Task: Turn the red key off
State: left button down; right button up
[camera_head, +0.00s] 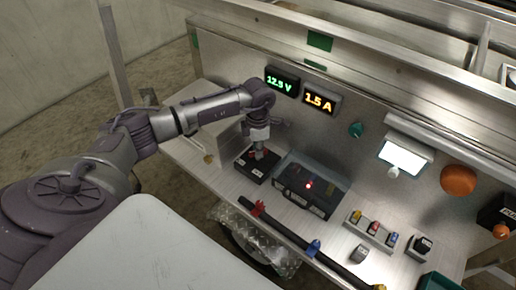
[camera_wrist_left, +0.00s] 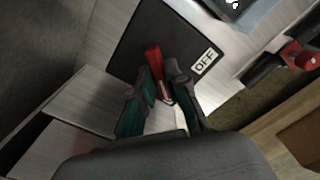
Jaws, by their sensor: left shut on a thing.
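The red key (camera_wrist_left: 153,58) stands on a black switch box (camera_wrist_left: 135,35) in the left wrist view, beside a white label that reads OFF. My left gripper (camera_wrist_left: 165,84) is shut on the red key, with its fingers on either side of it. They hide the key's lower part. In the head view my left gripper (camera_head: 258,146) reaches down onto the black switch box (camera_head: 254,170) on the metal counter, and the key is mostly hidden there. My right gripper is not in view.
A dark battery box (camera_head: 318,190) with a lit red light stands just right of the switch box. Meters on the wall above read 12.9 V (camera_head: 282,81) and 1.5 A (camera_head: 319,101).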

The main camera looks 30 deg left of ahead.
pick_arm(q)
jog(key=n, duration=0.8)
jog(key=shift+r, duration=0.1)
jog(key=n+p, duration=0.1)
jog(key=n, duration=0.3)
jog(key=shift+w+n+p, duration=0.1)
jog(key=shift+n+p, duration=0.35)
jog(key=shift+n, duration=2.05)
jog(key=c, duration=1.2)
grip_release()
jog(key=shift+o, duration=0.2)
